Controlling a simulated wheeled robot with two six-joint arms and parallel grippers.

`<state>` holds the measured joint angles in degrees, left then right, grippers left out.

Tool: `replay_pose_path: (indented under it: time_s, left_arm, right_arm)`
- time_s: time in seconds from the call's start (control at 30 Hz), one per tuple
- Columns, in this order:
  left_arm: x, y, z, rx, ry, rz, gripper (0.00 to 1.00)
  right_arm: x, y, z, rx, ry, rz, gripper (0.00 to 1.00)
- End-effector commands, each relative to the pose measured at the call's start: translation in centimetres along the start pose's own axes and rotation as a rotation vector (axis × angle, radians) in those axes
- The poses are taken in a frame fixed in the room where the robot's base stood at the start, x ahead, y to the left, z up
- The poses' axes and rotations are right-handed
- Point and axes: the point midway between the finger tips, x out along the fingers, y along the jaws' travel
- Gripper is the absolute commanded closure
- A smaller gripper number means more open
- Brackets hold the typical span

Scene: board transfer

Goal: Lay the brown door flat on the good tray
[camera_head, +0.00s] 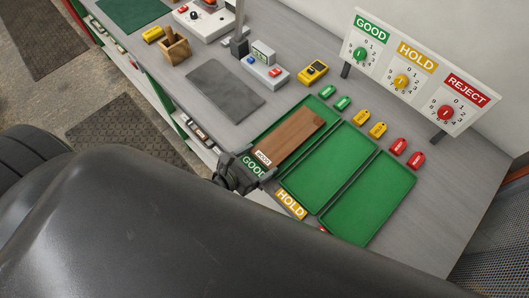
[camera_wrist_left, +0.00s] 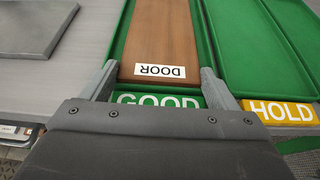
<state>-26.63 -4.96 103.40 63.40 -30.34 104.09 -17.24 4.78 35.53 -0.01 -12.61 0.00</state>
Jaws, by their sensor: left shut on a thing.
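The brown door (camera_head: 292,136) is a wooden plank with a white DOOR label at its near end. It lies lengthwise within the outline of the green good tray (camera_head: 316,102), and green shows around it. My left gripper (camera_head: 257,167) is at the door's labelled end, by the GOOD sign. In the left wrist view its fingers stand on either side of the door (camera_wrist_left: 165,32), shut on its near end. The door looks about level; I cannot tell whether it rests on the tray floor (camera_wrist_left: 122,42). My right gripper is not in view.
The hold tray (camera_head: 343,166) and another green tray (camera_head: 374,200) beside it are empty. Green, yellow and red tags (camera_head: 361,117) lie behind the trays. A dark grey mat (camera_head: 224,91) lies left of them. The dial panel (camera_head: 415,75) stands at the back.

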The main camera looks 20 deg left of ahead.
Motion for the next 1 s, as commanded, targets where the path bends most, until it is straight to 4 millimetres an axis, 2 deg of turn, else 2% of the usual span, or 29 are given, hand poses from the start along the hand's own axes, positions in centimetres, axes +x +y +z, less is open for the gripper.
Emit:
replay_pose_path:
  time_s: [0.03, 0.33, 0.53, 0.6, 0.77, 0.8, 1.0]
  left_arm:
    - [-0.5, -0.1, -0.7, 0.0, 0.013, -0.001, 0.46]
    - [-0.8, -0.1, -0.8, -0.001, 0.014, -0.002, 0.46]
    - [-2.8, -0.1, -1.8, 0.0, 0.017, -0.002, 0.46]
    - [-3.2, -0.1, -1.9, 0.002, 0.017, -0.003, 0.56]
    - [-3.2, -0.1, -1.6, 0.0, 0.009, -0.002, 0.56]
    - [-3.1, -0.1, -1.6, 0.0, 0.008, -0.001, 0.55]
    - [-3.1, -0.1, -1.4, -0.002, 0.004, 0.0, 0.31]
  right_arm:
    - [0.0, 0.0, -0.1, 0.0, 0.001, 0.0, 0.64]
    - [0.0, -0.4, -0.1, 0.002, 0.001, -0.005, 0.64]
    - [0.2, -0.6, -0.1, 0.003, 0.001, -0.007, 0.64]
    - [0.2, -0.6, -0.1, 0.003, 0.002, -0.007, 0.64]
    - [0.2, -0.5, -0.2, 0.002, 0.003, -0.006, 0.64]
    - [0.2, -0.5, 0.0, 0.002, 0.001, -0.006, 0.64]
    - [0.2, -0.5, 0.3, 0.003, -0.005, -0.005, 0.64]
